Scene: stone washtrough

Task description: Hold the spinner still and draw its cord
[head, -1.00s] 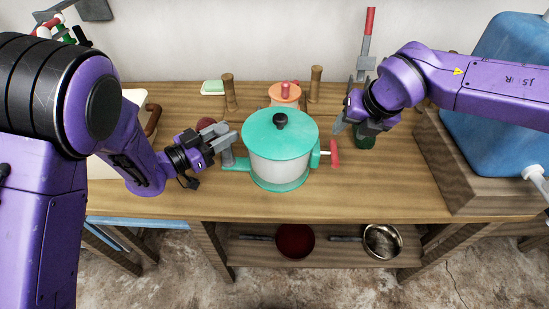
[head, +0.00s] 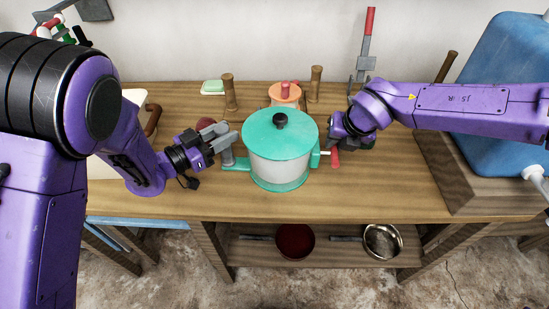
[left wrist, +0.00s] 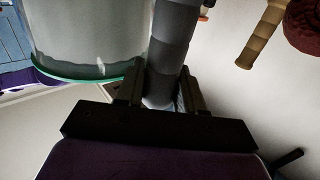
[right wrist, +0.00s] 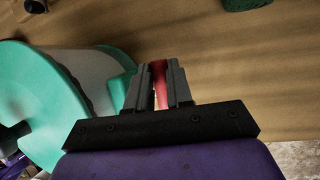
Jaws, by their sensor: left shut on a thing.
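The spinner has a teal lid (head: 270,135) with a dark knob and a pale bowl (head: 280,174). It stands upright on the wooden table. My left gripper (head: 229,143) is shut on its grey upright handle (head: 228,158) at the left; the handle also shows between the fingers in the left wrist view (left wrist: 170,45). The red pull handle (head: 335,160) sits at the teal outlet on the spinner's right side. My right gripper (head: 331,144) is at it. In the right wrist view the red handle (right wrist: 158,75) lies between the open fingers, with little gap.
A blue tank (head: 505,90) is at the right. A soap dish (head: 213,87) lies at the back left. The table front is clear.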

